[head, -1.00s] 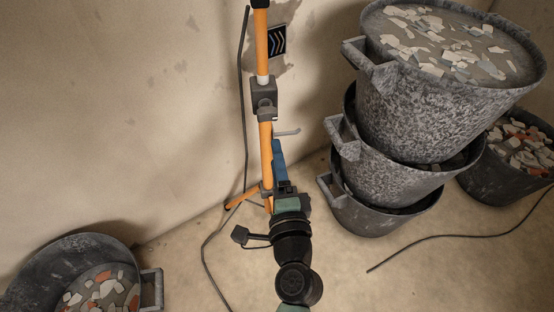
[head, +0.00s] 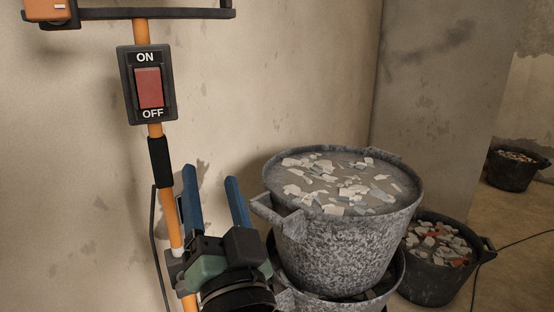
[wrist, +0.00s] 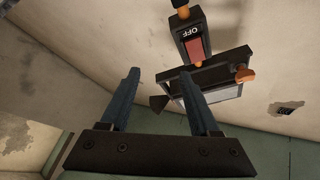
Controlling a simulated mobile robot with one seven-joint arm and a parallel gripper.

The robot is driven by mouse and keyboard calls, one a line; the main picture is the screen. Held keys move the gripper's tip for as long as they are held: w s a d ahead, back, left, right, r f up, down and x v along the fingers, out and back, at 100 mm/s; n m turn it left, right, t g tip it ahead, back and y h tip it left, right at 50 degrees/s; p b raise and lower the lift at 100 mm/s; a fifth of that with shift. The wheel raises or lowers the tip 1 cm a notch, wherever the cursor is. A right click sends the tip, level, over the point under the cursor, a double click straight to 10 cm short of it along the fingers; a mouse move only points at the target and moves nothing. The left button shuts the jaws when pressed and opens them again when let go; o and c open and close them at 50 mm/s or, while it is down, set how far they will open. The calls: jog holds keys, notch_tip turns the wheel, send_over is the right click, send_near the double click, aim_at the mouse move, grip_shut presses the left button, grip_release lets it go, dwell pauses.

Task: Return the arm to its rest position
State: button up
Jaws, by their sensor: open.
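My gripper (head: 213,176) is raised in the lower middle of the head view, its two blue fingers pointing up and spread apart with nothing between them. An orange pole (head: 161,165) stands just left of the gripper in the head view. It carries a switch box (head: 125,85) with a red rocker (head: 149,88) marked ON above and OFF below. The switch box also shows beyond the fingers in the wrist view (wrist: 185,24).
Stacked grey buckets stand right of my gripper; the top bucket (head: 340,240) holds rubble in grey filler. Another rubble bucket (head: 430,285) stands behind it on the right, and a small one (head: 512,174) is far right. The wall (head: 300,80) above the stack is clear.

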jog(key=s+d+r+n+t+h, duration=0.1)
jog(key=s+d+r+t+h, duration=0.2)
jog(key=r, duration=0.4)
jog(key=s+d+r+n+t+h, duration=0.1)
jog(key=s+d+r+h, duration=0.15)
jog(key=s+r, duration=0.45)
jog(key=s+d+r+t+h, duration=0.2)
jog(key=s+d+r, duration=0.1)
jog(key=r, duration=0.5)
notch_tip(320, 180, up, 28)
jog(key=w+p, duration=0.1)
jog(key=p, duration=2.8)
jog(key=shift+a+f+p, duration=0.15)
jog(key=shift+a+p, duration=0.1)
jog(key=shift+p, duration=0.1)
jog(key=shift+w, duration=0.1)
